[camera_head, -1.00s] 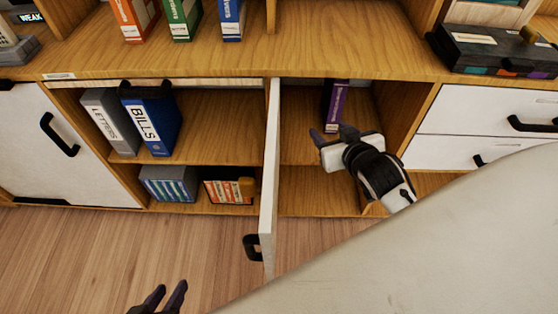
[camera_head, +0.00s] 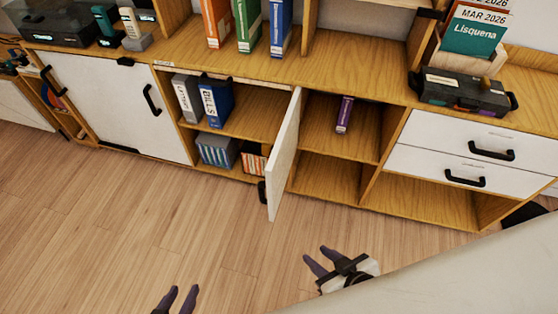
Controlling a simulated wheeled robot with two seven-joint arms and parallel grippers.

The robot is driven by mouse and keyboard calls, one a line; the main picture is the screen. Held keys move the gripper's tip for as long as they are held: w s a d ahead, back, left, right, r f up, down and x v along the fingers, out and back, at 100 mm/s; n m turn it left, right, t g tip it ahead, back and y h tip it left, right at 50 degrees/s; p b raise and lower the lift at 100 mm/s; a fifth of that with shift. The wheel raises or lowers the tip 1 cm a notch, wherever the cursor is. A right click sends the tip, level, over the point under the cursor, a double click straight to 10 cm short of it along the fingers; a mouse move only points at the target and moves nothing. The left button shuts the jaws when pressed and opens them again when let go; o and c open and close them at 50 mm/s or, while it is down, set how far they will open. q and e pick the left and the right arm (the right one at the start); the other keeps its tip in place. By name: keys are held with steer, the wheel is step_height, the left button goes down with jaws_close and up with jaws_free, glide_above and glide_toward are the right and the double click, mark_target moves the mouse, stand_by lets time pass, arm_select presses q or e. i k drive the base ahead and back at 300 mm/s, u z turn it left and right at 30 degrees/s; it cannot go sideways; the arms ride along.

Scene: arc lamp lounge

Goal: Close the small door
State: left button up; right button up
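The small door (camera_head: 283,156) is a white panel with a black handle (camera_head: 262,192) near its lower front edge. It stands open, sticking out from the middle of the wooden cabinet (camera_head: 375,65). The compartment to its right is uncovered and holds a purple binder (camera_head: 344,115). My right gripper (camera_head: 318,257) is open and empty above the floor, in front of the cabinet and to the right of the door, apart from it. My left gripper (camera_head: 176,299) is at the bottom edge, its fingers apart with nothing between them, well short of the door.
White drawers (camera_head: 464,153) with black handles are to the right. A closed white panel (camera_head: 115,100) is to the left, beside shelves with grey and blue binders (camera_head: 216,101). Binders and a dark case (camera_head: 464,92) stand on top. The wooden floor (camera_head: 150,220) in front is clear.

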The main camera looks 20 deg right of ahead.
mark_target(277, 169)
steer(key=u, duration=1.95)
steer(key=i, duration=1.25)
steer(key=z, duration=3.5)
steer(key=i, duration=1)
